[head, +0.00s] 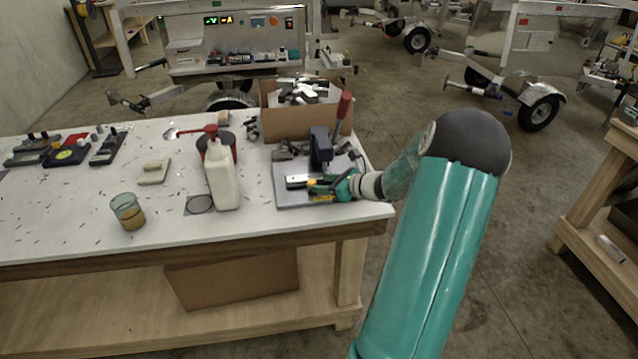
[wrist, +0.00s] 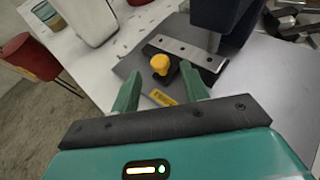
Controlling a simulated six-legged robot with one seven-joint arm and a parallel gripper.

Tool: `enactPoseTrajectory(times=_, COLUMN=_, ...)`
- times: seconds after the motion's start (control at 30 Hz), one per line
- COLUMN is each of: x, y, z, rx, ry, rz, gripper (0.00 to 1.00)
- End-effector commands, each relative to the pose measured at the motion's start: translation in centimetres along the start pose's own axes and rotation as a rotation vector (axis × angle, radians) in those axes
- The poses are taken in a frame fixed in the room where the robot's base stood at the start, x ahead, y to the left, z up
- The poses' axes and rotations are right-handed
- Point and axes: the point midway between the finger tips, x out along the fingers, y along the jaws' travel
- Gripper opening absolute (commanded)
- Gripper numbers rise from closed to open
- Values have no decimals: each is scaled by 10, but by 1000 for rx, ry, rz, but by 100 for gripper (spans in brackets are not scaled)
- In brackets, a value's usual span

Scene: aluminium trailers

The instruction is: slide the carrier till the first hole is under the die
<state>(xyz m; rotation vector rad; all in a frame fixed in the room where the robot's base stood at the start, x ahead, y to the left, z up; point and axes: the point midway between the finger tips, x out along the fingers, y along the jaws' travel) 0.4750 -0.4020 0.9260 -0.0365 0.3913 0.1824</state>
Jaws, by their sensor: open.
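The carrier (wrist: 185,50) is a pale metal strip with small dark holes on a dark block. It also shows in the head view (head: 297,181), left of my gripper. A yellow knob (wrist: 160,65) stands at its near side. The dark blue press (head: 320,147) rises over the carrier's right part in the wrist view (wrist: 228,14). A grey rod (wrist: 214,42) comes down from it to the strip; the die and the hole under it cannot be made out. My gripper (wrist: 160,76) is open and empty, its green fingertips apart on either side of the knob; contact is not visible.
The press stands on a grey plate (head: 290,200) with a red-handled lever (head: 344,105). A white bottle (head: 222,178) with a red top and a glass of amber liquid (head: 128,211) stand left. A cardboard box (head: 285,122) of metal parts and loose pieces lie behind.

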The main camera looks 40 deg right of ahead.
Motion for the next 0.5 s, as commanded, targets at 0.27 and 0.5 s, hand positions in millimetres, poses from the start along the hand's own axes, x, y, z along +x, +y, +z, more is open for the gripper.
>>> enactPoseTrajectory(times=0.27, x=-64, y=-1, z=1, rx=-2, ry=1, rz=-4, gripper=45)
enactPoseTrajectory(times=0.5, x=-102, y=0, z=0, rx=0, ry=1, rz=0, gripper=45)
